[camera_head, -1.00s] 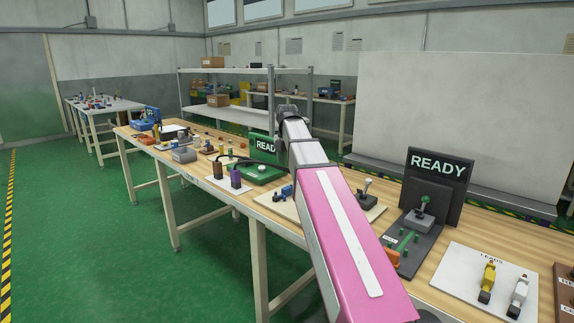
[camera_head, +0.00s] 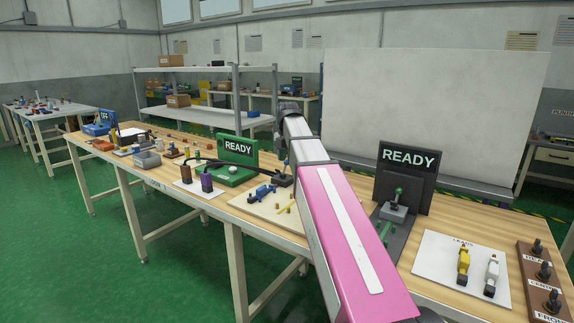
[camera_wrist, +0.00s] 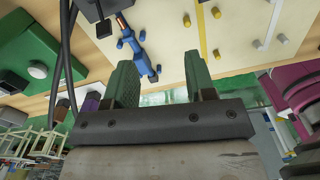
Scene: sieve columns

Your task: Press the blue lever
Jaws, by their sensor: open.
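My gripper (camera_wrist: 162,75) is open and empty in the wrist view, with two green fingers apart, near the cream board. In the head view my gripper is hidden.
A green READY station (camera_head: 238,148) stands left of the lever. A dark cable (camera_wrist: 68,45) runs close left of the fingers. A black READY station (camera_head: 408,162) with a green-knobbed lever and a white board (camera_head: 432,262) with yellow and white pieces stand to the right.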

